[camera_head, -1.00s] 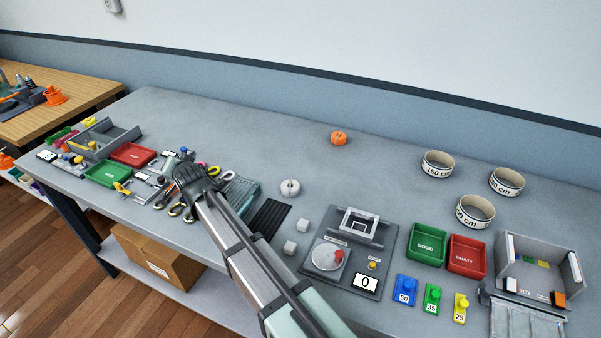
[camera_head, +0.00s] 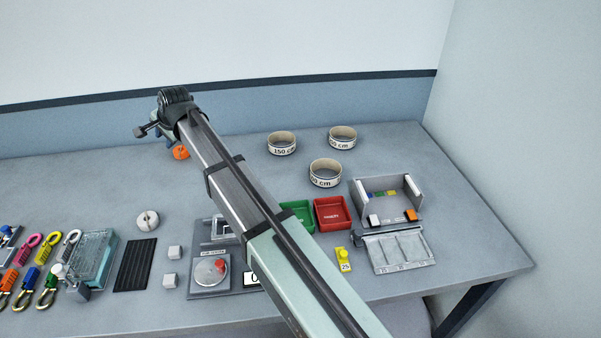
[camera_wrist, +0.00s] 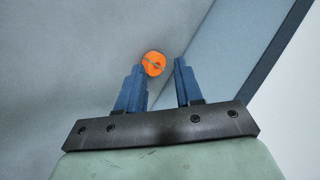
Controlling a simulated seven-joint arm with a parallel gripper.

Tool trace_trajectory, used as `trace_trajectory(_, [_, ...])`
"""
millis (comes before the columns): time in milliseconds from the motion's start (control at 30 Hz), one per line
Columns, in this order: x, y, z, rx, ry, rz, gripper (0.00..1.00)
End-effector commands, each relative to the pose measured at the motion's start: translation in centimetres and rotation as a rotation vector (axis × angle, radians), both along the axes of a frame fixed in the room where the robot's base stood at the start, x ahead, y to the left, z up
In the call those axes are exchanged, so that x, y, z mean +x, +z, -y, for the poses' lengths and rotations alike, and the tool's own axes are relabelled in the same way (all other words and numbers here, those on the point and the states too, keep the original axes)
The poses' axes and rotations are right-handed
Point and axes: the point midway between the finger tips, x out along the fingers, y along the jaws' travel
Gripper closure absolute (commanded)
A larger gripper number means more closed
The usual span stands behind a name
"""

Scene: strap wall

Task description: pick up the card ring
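Three pale card-coloured rings with printed cm labels stand at the back of the bench in the head view: one marked 150 cm (camera_head: 282,150), one at the right (camera_head: 343,144) and one nearer (camera_head: 325,181). I cannot tell which the task means. A small orange round thing with a hole (camera_head: 181,153) lies left of them, partly hidden by my arm. My gripper (camera_head: 150,131) is raised above and left of it in the picture. In the wrist view my gripper (camera_wrist: 160,66) is open and empty, with the orange thing (camera_wrist: 154,64) beyond its blue fingertips.
The wall rises behind the bench. A red tray (camera_head: 333,213), a grey open box (camera_head: 388,202) and a scale unit (camera_head: 210,272) stand in front of the rings. A white ring-shaped thing (camera_head: 148,221) and a black mat (camera_head: 136,265) lie at left. The back left bench is clear.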

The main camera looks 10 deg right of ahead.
Motion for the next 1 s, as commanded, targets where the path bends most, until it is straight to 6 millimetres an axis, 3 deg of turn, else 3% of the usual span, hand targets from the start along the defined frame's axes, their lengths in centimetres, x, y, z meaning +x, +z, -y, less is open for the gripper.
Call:
trace_trajectory(33, [1.1,0.7,2.6,0.005,-0.037,-0.029,0.64])
trace_trajectory(200, [2.9,2.5,10.2,0.026,-0.137,-0.138,0.64])
trace_trajectory(467, [3.7,4.3,22.6,0.028,-0.304,-0.306,0.64])
trace_trajectory(667, [2.3,3.5,33.4,-0.042,-0.483,-0.454,0.64])
trace_trajectory(800, [0.3,2.2,40.3,-0.115,-0.620,-0.556,0.64])
trace_trajectory(900, [-1.1,1.5,43.9,-0.161,-0.701,-0.613,0.64])
trace_trajectory(1000, [-2.0,1.2,46.1,-0.190,-0.755,-0.649,0.64])
